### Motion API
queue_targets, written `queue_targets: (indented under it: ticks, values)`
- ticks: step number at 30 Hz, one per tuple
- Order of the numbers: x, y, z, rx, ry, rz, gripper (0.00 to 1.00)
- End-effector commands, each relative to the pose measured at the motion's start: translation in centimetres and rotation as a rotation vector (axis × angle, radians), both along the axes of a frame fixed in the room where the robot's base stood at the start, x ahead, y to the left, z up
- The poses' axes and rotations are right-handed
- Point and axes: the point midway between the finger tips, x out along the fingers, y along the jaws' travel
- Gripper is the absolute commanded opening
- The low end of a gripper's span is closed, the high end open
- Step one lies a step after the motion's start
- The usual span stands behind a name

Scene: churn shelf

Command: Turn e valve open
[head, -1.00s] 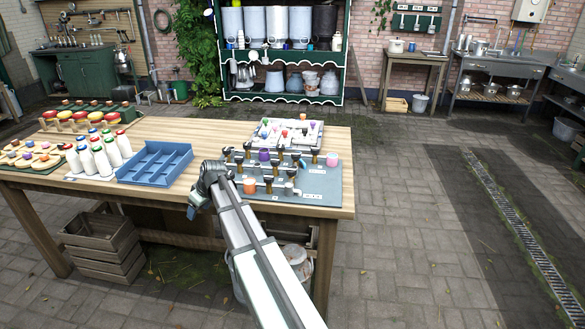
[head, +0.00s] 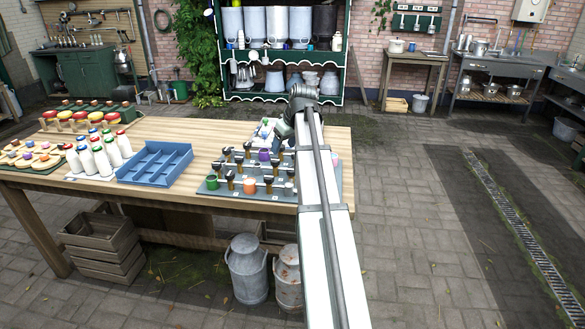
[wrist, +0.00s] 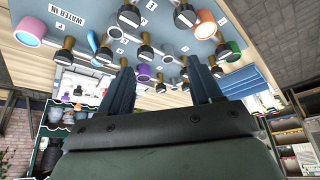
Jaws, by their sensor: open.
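A blue-grey valve board (head: 222,187) lies on the near right of the wooden table, with several black-handled valves on brass stems. It fills the top of the wrist view (wrist: 75,32), where a "WATER IN" label (wrist: 67,15) reads at the upper left. Other letter tags are small, and I cannot tell surely which valve is e. One black valve handle (wrist: 145,52) shows between my fingers in the picture, apparently beyond them. My gripper (wrist: 160,63) is open and empty. In the head view, my arm covers the board's right part and the fingertips are not clear.
Coloured cups stand on the board: green (head: 212,183), orange (head: 250,186) and purple (head: 263,155). A white tray with coloured pieces (head: 264,131) lies behind it. A blue divided tray (head: 156,165) and white bottles (head: 103,160) stand to the left. Milk cans (head: 246,268) stand below.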

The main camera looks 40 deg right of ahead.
Motion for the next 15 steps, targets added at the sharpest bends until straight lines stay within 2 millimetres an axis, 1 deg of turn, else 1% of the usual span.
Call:
queue_targets:
  ticks: [1, 3, 6, 9, 11, 15]
  values:
    - [-1.2, -1.4, 0.5, 0.000, 0.009, -0.027, 0.64]
    - [-2.5, -2.7, 0.9, 0.003, 0.022, -0.053, 0.64]
    - [-3.6, -3.8, 1.2, 0.005, 0.034, -0.076, 0.64]
    - [-4.0, -4.2, 1.2, 0.006, 0.041, -0.087, 0.64]
    - [-4.0, -4.3, 0.9, 0.005, 0.042, -0.089, 0.64]
    - [-3.4, -4.3, -0.4, 0.006, 0.042, -0.087, 0.64]
